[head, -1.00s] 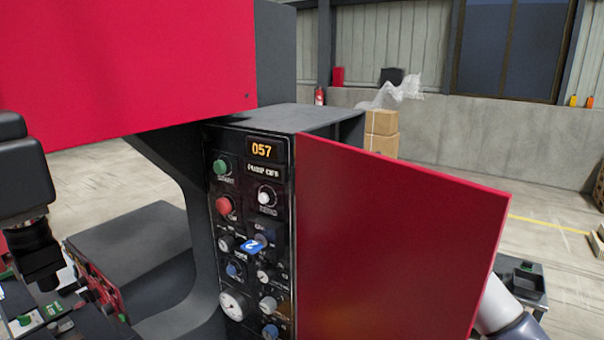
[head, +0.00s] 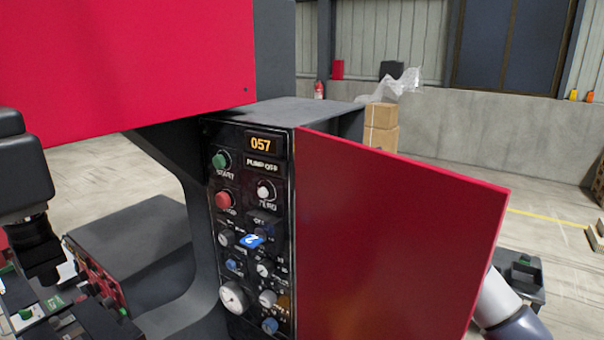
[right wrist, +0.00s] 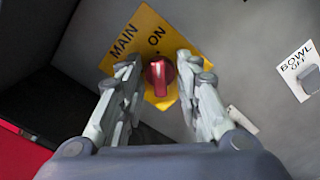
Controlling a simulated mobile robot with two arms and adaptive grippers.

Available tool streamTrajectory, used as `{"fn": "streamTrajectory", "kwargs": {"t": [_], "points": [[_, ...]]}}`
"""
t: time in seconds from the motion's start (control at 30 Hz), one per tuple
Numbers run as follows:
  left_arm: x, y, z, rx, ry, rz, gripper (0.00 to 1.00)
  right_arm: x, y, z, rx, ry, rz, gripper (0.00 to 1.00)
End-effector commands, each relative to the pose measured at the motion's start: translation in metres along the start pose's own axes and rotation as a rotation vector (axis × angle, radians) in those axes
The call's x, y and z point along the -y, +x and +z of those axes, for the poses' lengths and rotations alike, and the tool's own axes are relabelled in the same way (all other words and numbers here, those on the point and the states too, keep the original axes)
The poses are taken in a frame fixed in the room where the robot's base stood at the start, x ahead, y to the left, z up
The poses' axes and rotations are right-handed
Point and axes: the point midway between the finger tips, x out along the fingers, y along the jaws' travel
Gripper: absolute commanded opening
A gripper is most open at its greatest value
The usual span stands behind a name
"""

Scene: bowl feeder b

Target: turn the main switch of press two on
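The red main switch knob (right wrist: 160,77) sits on a yellow plate (right wrist: 124,48) marked MAIN and ON in the right wrist view. Its ridge runs roughly up and down in that picture, with the word ON above it. I cannot tell which end is the pointer. My right gripper (right wrist: 160,70) is open, with one finger on each side of the knob and a gap showing on both sides. In the head view the press panel (head: 250,200) bears a blue 2 label (head: 251,240) and a display reading 057. My left gripper is not in view.
A red panel (head: 390,240) stands out at the right of the press and hides my right gripper from the head view. A BOWL OFF switch (right wrist: 311,80) is at the right in the wrist view. A dark device (head: 28,190) stands at the left.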

Motion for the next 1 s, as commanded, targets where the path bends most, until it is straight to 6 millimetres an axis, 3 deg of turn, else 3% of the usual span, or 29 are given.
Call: {"fn": "streamTrajectory", "kwargs": {"t": [0.17,0.4,0.6,1.0], "points": [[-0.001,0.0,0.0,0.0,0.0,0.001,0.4,0.002,-0.022,0.0,0.001,-0.001,-0.003,0.32],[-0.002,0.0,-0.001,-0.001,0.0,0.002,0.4,0.002,-0.074,0.0,0.001,-0.002,-0.004,0.32],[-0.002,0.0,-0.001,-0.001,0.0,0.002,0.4,0.002,-0.106,0.001,0.002,0.001,-0.003,0.32],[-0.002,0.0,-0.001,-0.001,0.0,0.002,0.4,0.001,-0.119,0.001,0.002,0.001,0.0,0.32]]}}
